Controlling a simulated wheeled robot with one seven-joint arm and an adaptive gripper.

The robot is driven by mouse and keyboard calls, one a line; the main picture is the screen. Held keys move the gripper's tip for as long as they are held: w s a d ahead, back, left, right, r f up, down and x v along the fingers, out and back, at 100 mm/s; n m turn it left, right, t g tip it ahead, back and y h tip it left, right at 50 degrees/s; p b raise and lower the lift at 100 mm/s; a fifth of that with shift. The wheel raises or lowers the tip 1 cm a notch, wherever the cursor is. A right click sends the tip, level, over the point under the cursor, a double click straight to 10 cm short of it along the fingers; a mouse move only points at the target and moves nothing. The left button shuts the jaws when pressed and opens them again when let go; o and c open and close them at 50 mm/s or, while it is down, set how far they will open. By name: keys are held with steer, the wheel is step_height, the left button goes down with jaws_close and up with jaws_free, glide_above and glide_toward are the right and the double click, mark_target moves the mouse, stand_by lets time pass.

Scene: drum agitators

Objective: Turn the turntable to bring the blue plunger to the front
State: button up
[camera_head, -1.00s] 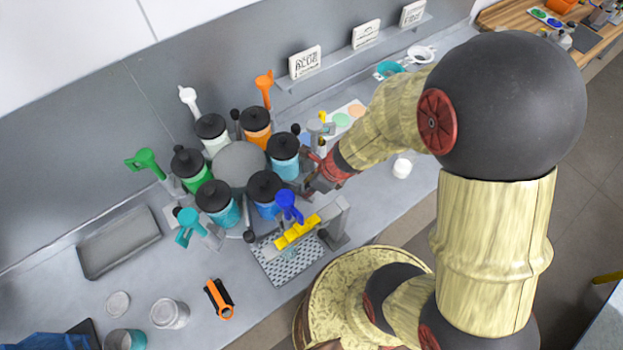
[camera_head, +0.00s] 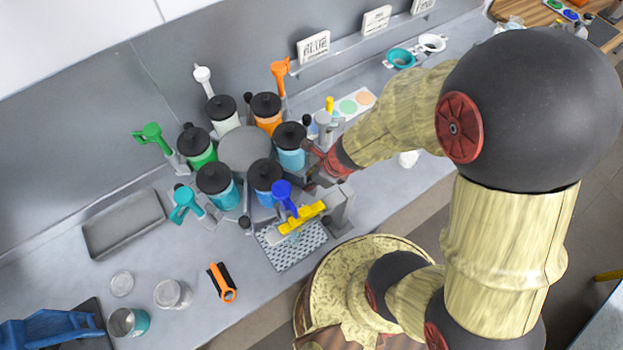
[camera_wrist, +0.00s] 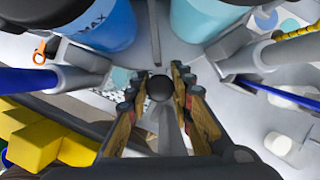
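The turntable (camera_head: 246,148) has a round grey top ringed by lidded canisters, each with a coloured plunger handle. The blue plunger (camera_head: 284,195) stands by the blue canister (camera_head: 264,178) at the front right of the ring, beside the yellow-barred stand (camera_head: 303,217). In the wrist view the blue canister (camera_wrist: 100,28), marked MAX, is upper left. My gripper (camera_wrist: 161,78) is at the turntable's right edge, its fingers on both sides of a round dark knob (camera_wrist: 159,89). They look closed against it. In the head view my arm partly hides the fingers.
The perforated drip tray (camera_head: 292,245) lies in front of the turntable. Green (camera_head: 150,133), teal (camera_head: 184,204), orange (camera_head: 281,72) and white (camera_head: 203,77) plungers stand around it. A grey tray (camera_head: 122,222) and an orange-handled tool (camera_head: 222,283) lie on the counter. The wall is close behind.

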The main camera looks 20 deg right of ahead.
steer(key=o, duration=0.4)
steer(key=shift+r, duration=0.15)
steer(key=v, duration=1.1)
steer(key=shift+s+d+r, duration=0.15)
steer(key=shift+r, duration=0.15)
stand_by(0.4)
